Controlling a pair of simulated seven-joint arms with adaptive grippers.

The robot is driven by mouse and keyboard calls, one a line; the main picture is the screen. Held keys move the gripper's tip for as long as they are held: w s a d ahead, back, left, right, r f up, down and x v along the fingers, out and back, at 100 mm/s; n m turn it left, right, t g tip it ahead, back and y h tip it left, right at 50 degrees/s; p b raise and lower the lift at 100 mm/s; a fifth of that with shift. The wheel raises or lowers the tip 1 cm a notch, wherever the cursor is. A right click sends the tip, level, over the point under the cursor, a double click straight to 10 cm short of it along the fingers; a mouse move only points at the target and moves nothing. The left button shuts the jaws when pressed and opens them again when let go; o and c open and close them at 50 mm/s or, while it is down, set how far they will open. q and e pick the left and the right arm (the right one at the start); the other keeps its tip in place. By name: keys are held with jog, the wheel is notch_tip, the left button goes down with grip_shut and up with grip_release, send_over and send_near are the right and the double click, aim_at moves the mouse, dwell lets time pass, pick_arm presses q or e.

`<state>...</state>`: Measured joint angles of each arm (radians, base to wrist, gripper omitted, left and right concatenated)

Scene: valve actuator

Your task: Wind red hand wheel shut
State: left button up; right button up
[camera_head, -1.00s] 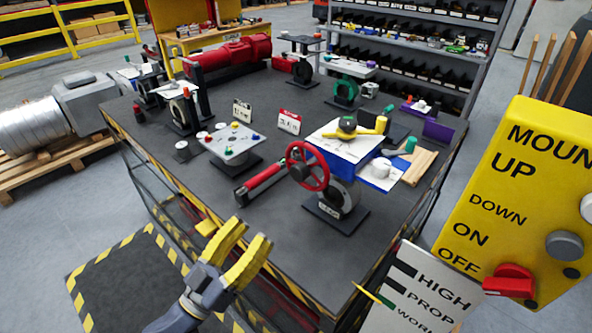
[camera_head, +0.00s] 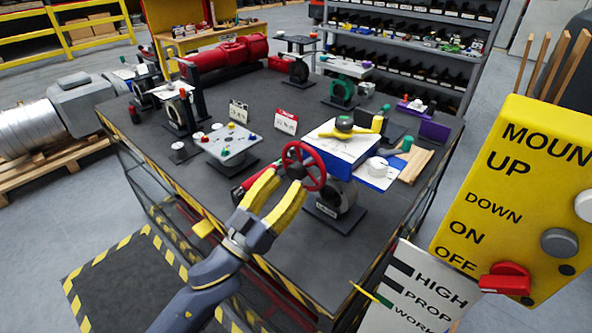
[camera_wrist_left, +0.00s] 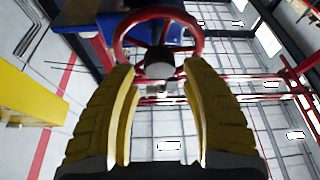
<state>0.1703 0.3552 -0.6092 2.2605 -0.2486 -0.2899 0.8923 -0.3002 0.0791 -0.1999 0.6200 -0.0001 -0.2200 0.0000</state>
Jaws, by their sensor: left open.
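The red hand wheel (camera_head: 304,165) stands upright on a dark grey valve body (camera_head: 337,199) with a flat base on the dark table. My left gripper (camera_head: 283,183) has yellow fingers and is open in front of the wheel, with its tips close to the wheel's left and lower part. In the left wrist view the wheel (camera_wrist_left: 121,48) and its grey hub (camera_wrist_left: 160,62) lie just ahead of the open fingers (camera_wrist_left: 163,78). Whether a fingertip touches the rim I cannot tell. My right gripper is not in view.
A blue box (camera_head: 346,153) with papers and a yellow-handled item stands behind the wheel. A white-topped stand (camera_head: 226,142) is to the left. A yellow control panel (camera_head: 520,190) and a white sign (camera_head: 420,295) stand at the right front. The table's front right is clear.

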aim_at(293, 175)
pick_arm(q)
jog(key=shift+x, duration=2)
jog(key=c, duration=0.9)
